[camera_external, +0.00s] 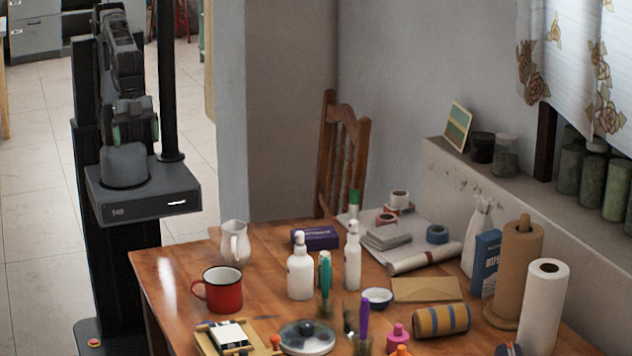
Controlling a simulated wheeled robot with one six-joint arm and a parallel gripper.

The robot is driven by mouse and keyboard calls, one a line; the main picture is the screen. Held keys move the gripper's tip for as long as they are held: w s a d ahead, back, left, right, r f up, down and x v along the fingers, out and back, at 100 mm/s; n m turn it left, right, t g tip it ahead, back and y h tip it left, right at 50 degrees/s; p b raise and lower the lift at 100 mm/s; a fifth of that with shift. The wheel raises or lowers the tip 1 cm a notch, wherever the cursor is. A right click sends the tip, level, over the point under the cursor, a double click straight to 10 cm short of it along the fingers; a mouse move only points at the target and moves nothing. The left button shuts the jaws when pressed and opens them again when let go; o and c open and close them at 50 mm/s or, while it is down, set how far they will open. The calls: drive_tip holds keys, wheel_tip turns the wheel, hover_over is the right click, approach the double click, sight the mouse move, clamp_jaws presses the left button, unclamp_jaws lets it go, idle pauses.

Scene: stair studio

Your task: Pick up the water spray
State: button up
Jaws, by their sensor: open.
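Two white bottles stand upright close together on the wooden table (175,268). One is a wider bottle (300,275) with a narrow white top. The other is a slimmer, taller bottle (353,262), also with a narrow white top. I cannot tell for sure which one is the water spray. My gripper (136,132) is on the folded arm above my base column, at the left. It is open, with greenish fingertips apart and nothing seen between them. It is well away from both bottles, beyond the table's left edge.
A red mug (222,291) and a white jug (235,245) stand left of the bottles. A purple box (316,238) lies behind them. A small bowl (377,298) and a teal-topped item (325,272) are close by. Paper rolls (543,310) crowd the right. The table's left corner is clear.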

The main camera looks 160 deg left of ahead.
drive_tip(key=shift+c, duration=0.3)
drive_tip(key=c, duration=0.6)
drive_tip(key=w+a+f+n+t+y+b, duration=0.1)
drive_tip(key=w+a+f+t+b, duration=0.2)
drive_tip(key=w, duration=0.4)
drive_tip(key=w+a+f+n+t+y+b, duration=0.1)
drive_tip(key=w+a+t+b, duration=0.1)
drive_tip(key=w+a+b, duration=0.3)
drive_tip(key=w+a+f+n+t+y+b, duration=0.15)
drive_tip(key=w+b, duration=0.25)
drive_tip(key=w, duration=0.4)
drive_tip(key=n+t+y+b, duration=0.2)
drive_tip(key=t+y+b, duration=0.25)
drive_tip(key=b, duration=0.25)
approach(301, 241)
wheel_tip(301, 241, up, 7)
drive_tip(key=w, duration=0.1)
wheel_tip(301, 241, down, 8)
drive_tip(key=a+t+b, duration=0.1)
drive_tip(key=a, duration=0.1)
drive_tip(key=shift+d+x, duration=0.2)
drive_tip(key=shift+x, duration=3.6)
